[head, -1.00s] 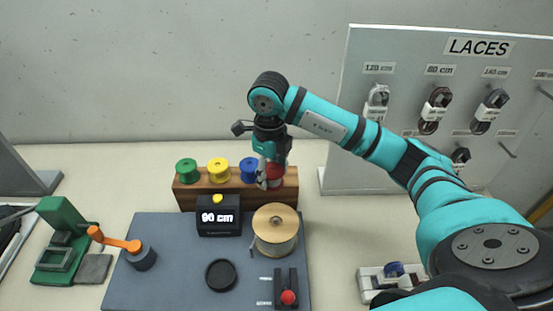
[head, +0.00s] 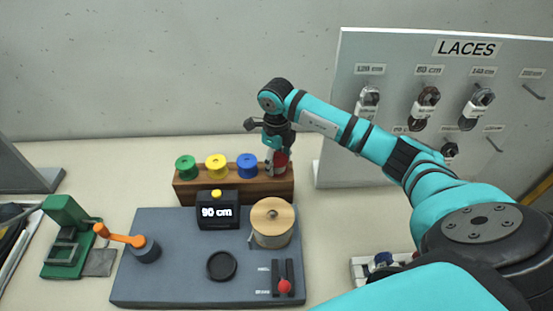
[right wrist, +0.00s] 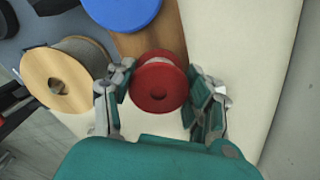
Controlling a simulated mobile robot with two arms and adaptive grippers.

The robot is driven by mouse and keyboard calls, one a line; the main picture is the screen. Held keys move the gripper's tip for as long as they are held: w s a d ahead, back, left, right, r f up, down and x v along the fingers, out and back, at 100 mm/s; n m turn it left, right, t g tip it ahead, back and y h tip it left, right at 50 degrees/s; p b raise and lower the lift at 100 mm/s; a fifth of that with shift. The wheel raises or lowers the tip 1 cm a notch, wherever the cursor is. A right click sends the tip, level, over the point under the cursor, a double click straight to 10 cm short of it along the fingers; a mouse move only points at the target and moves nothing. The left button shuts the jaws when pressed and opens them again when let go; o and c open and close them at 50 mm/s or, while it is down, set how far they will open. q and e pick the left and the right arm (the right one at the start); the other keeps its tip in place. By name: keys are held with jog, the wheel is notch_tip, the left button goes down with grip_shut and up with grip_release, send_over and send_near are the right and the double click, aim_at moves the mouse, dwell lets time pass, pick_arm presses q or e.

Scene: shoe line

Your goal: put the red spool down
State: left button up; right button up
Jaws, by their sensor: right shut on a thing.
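The red spool (head: 282,159) is at the right end of the wooden rack (head: 235,192) in the head view. My right gripper (head: 276,162) comes down on it from above and is shut on it. In the right wrist view the red spool (right wrist: 159,84) sits between the two fingers (right wrist: 162,95), its round flange facing the camera. A finger partly hides it in the head view. I cannot tell whether its underside touches the rack. My left gripper is not in view.
Blue (head: 247,163), yellow (head: 216,164) and green (head: 186,166) spools stand on the rack. In front are a 90 cm display (head: 218,216) and a large wooden-flanged reel (head: 272,220) on a grey board. A laces panel (head: 345,150) stands right.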

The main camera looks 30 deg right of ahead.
aim_at(276, 158)
jog(key=o, duration=0.8)
jog(key=shift+f, duration=0.15)
jog(key=o, duration=0.5)
jog(key=shift+c, duration=0.2)
notch_tip(276, 158, up, 12)
jog(key=p, duration=0.7)
jog(key=shift+r, duration=0.2)
